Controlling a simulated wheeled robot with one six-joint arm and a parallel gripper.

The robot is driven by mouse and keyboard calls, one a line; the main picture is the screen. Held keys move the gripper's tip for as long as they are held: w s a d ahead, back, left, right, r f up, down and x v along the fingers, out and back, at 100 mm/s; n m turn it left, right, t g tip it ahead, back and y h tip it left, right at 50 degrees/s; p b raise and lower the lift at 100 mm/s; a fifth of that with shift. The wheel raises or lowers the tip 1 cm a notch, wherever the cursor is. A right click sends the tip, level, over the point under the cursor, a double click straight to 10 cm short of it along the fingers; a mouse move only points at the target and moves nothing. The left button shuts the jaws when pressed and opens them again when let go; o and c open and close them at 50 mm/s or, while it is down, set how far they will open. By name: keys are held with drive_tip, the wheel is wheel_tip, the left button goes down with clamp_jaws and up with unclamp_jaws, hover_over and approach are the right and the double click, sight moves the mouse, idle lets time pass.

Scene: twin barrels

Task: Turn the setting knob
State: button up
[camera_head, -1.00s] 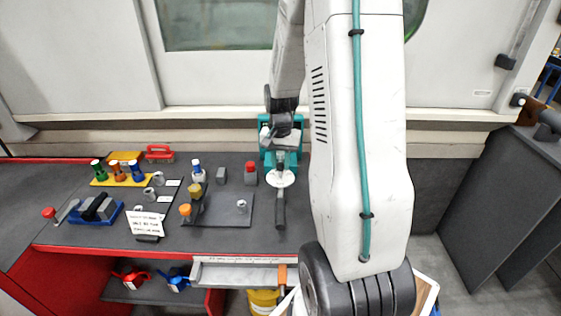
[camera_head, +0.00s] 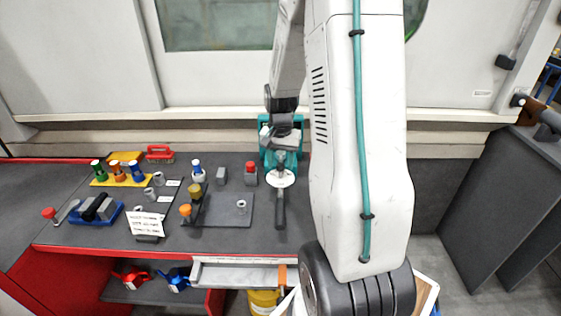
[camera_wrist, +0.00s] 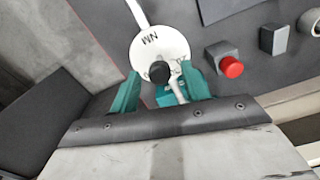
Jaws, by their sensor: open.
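A white round dial (camera_wrist: 172,43) marked "NM" lies on the dark bench top, with a black round knob (camera_wrist: 159,72) standing near its lower edge in the wrist view. A white strip runs up from the dial. In the head view the dial (camera_head: 281,180) shows with a dark handle (camera_head: 280,212) toward the bench front. My gripper (camera_wrist: 160,70) is open, its two teal fingers on either side of the knob. I cannot tell whether they touch it. A teal device (camera_head: 268,153) stands behind the dial, partly hidden by my wrist.
A red button on a grey box (camera_wrist: 229,66) stands right of the gripper in the wrist view. Left on the bench are a grey plate (camera_head: 226,212), an orange-topped piece (camera_head: 185,210), a yellow rack (camera_head: 120,180) and a white note (camera_head: 145,222). A drawer (camera_head: 235,275) sits below.

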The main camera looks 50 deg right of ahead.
sight(281, 165)
wheel_tip(281, 165, up, 8)
drive_tip(key=shift+f, duration=0.1)
drive_tip(key=shift+s, duration=0.1)
idle(0.7)
drive_tip(key=s+a+r+n, duration=0.4)
drive_tip(key=s+a, duration=0.2)
drive_tip(key=a, duration=0.3)
drive_tip(key=s+a+r+n+t, duration=0.1)
drive_tip(key=s+a+r+n, duration=0.3)
drive_tip(key=s+a, duration=0.2)
drive_tip(key=s+a+r+n, duration=0.4)
drive_tip(key=s+a, duration=0.3)
drive_tip(key=a, duration=0.4)
drive_tip(key=shift+a+r, duration=0.3)
